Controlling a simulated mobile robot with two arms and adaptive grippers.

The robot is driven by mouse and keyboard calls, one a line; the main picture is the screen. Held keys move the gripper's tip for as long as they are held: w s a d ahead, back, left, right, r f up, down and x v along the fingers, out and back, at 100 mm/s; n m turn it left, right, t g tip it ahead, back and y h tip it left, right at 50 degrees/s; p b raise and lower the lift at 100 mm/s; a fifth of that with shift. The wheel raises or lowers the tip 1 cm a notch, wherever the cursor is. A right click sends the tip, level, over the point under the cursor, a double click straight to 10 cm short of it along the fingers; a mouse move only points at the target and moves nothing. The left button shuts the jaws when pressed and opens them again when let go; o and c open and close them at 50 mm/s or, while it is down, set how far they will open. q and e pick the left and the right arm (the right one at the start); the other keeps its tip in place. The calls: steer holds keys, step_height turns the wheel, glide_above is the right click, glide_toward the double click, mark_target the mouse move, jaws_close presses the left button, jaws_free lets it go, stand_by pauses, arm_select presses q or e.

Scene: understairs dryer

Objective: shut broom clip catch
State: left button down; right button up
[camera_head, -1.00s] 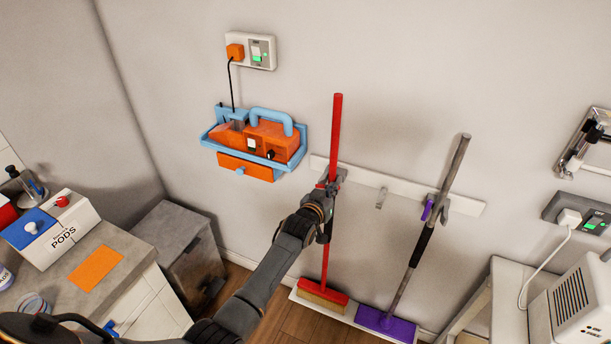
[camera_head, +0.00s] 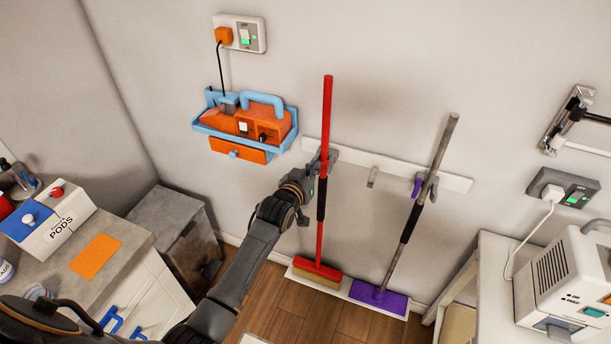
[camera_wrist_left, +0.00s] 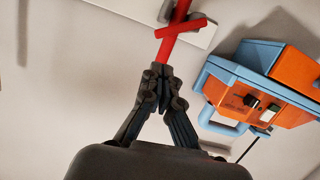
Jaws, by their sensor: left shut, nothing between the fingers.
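A red broom (camera_head: 327,115) stands upright against the wall rail, its bristled head at the floor. In the left wrist view its red handle (camera_wrist_left: 159,72) runs up between or behind my fingertips; I cannot tell which. A short red bar, seemingly the clip's catch (camera_wrist_left: 188,27), crosses the handle just beyond the fingertips. A grey clip (camera_head: 333,157) shows beside the handle in the head view. My left gripper (camera_head: 316,166), also in the wrist view (camera_wrist_left: 158,92), is shut and empty close to the handle. Contact and whether the catch is latched are unclear. My right gripper is out of view.
An orange-and-blue caddy (camera_head: 247,125) hangs left of the broom. A grey bin (camera_head: 177,235) and counter stand at left, a white appliance (camera_head: 565,280) at right.

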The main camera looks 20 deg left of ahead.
arm_select(q)
steer(key=shift+b+v, duration=0.3)
steer(key=shift+v, duration=1.95)
steer(key=shift+w+a, duration=0.1)
steer(key=shift+a, duration=0.1)
